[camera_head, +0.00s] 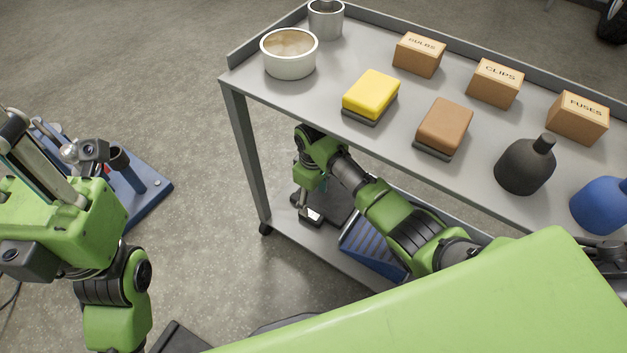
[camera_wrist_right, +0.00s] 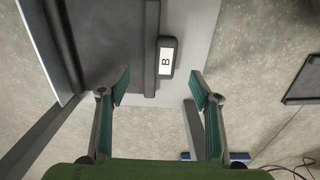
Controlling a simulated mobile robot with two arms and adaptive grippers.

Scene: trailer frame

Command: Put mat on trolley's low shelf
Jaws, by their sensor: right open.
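A dark, flat piece that looks like the mat (camera_head: 340,207) lies on the trolley's low shelf (camera_head: 287,232), partly hidden by my right arm. It also shows in the right wrist view (camera_wrist_right: 112,45), with a raised strip along its right edge. Beside that edge is a small dark block with a white "B" label (camera_wrist_right: 166,58). My right gripper (camera_head: 306,192) is under the trolley top, above the low shelf. In the wrist view its fingers (camera_wrist_right: 160,76) are apart with nothing between them. My left gripper (camera_head: 30,150) is at the far left, away from the trolley; its fingertips are unclear.
The trolley top (camera_head: 330,82) holds a pot, a metal cup, sponges, several labelled boxes and bottles. A blue ribbed bin (camera_head: 372,246) stands on the low shelf near my right forearm. A blue rack (camera_head: 150,190) is on the floor at left. Floor between is clear.

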